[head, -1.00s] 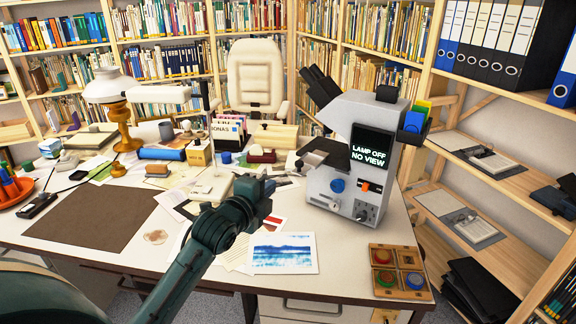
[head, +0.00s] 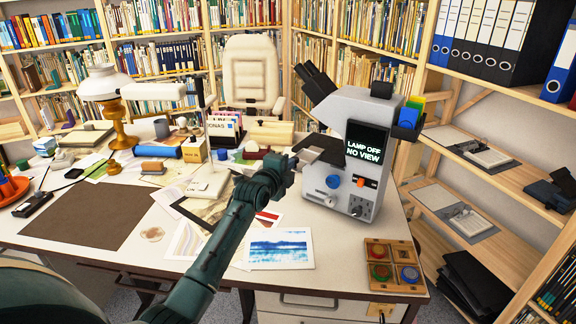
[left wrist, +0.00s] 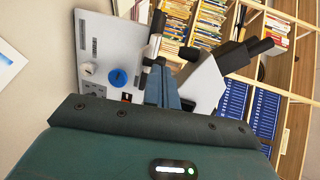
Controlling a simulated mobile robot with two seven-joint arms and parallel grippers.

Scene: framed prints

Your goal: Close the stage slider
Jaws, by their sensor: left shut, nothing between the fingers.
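The grey microscope (head: 345,185) stands on the desk, its screen (head: 366,150) reading "LAMP OFF NO VIEW". Its dark stage (head: 322,150) juts out at the left under the head; I cannot tell how far its slider is out. My left gripper (head: 291,165) is shut and empty beside the stage's left end; I cannot tell whether they touch. In the left wrist view the fingers (left wrist: 160,85) are together in front of the microscope (left wrist: 110,55), near dark stage parts (left wrist: 156,35), and partly hide what lies behind. My right gripper is not in view.
The front panel has a blue knob (head: 333,181) and an orange switch (head: 360,181). A wooden tray with coloured discs (head: 392,265) lies at the front right. Papers and prints (head: 279,248) lie under my arm. A lamp (head: 118,125) stands at the left.

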